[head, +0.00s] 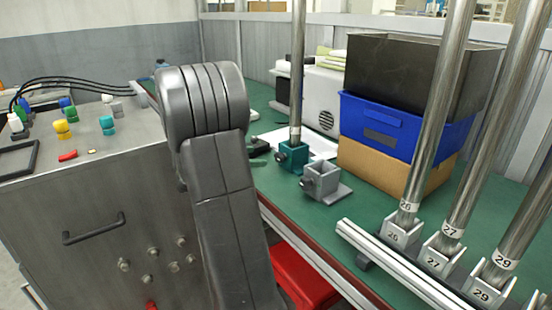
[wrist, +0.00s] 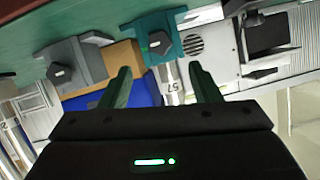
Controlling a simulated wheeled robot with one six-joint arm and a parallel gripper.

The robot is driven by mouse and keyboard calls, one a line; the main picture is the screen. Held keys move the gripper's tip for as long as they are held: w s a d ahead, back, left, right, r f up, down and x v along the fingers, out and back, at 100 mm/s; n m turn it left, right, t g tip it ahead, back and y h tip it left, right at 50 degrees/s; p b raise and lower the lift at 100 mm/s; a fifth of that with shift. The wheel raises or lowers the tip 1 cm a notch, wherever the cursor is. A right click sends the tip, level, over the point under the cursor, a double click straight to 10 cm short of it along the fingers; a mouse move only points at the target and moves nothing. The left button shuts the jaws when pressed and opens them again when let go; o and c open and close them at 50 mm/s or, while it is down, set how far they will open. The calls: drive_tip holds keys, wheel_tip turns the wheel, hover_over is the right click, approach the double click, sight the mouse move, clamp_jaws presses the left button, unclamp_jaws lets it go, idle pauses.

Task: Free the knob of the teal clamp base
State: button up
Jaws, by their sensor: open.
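The teal clamp base (head: 294,160) stands on the green bench top with a metal pole (head: 297,70) upright in it. Its dark knob (head: 281,156) sticks out on the left side. In the wrist view, which is upside down, the teal base (wrist: 136,27) and its dark knob (wrist: 158,42) face me just beyond the fingertips. My gripper (wrist: 160,72) is open and apart from the knob. The pole, labelled 57 (wrist: 172,88), shows in the gap between the fingers, farther off.
An empty grey clamp base (head: 322,184) stands close to the teal one. A blue crate (head: 375,128) with a black bin (head: 405,70) on it rests on a cardboard box (head: 390,170) behind. Several poles stand in a numbered rack (head: 400,262) at right. White paper (head: 312,145) lies nearby.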

sight(277, 158)
drive_tip(key=x, duration=1)
drive_tip(key=shift+c, duration=0.3)
drive_tip(key=c, duration=0.9)
